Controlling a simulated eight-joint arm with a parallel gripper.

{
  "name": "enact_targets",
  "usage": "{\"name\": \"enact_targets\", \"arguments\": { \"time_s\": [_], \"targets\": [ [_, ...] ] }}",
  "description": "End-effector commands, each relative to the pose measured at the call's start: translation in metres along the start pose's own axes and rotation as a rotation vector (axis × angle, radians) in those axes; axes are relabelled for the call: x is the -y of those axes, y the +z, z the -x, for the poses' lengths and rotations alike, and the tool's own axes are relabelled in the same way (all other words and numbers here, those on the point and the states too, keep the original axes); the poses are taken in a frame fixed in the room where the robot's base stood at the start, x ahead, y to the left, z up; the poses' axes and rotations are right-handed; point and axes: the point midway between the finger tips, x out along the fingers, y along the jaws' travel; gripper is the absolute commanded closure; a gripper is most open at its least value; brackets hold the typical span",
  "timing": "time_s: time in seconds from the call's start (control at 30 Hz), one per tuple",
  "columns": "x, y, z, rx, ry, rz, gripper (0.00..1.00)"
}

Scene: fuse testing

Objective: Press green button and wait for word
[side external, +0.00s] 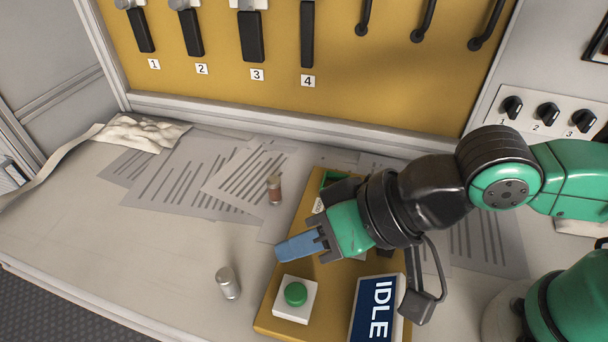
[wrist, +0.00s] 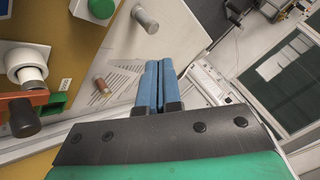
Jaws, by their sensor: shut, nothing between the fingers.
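The green button (side external: 296,293) sits on a white square base at the front left of a yellow board (side external: 262,322). It also shows at the top of the wrist view (wrist: 102,8). A display (side external: 376,309) on the board's front right reads "IDLE". My gripper (side external: 281,251) is shut and empty, its blue fingers above the board's left edge, behind the button and apart from it. In the wrist view the blue fingers (wrist: 154,66) lie together. My gripper and arm hide much of the board's back part in the side view.
A silver cylinder (side external: 228,283) stands left of the board, and a reddish-brown one (side external: 274,190) stands behind it on printed papers (side external: 190,185). A cloth (side external: 140,133) lies at the back left. A panel with numbered knobs (side external: 547,114) is at the right.

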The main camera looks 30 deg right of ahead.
Motion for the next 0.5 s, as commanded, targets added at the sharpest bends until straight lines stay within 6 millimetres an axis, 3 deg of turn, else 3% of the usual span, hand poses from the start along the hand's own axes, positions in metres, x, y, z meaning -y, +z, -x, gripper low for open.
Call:
{"name": "enact_targets", "arguments": {
  "time_s": [0.5],
  "targets": [
    [-0.026, 0.026, -0.036, 0.000, 0.000, 0.000, 1.00]
  ]
}}
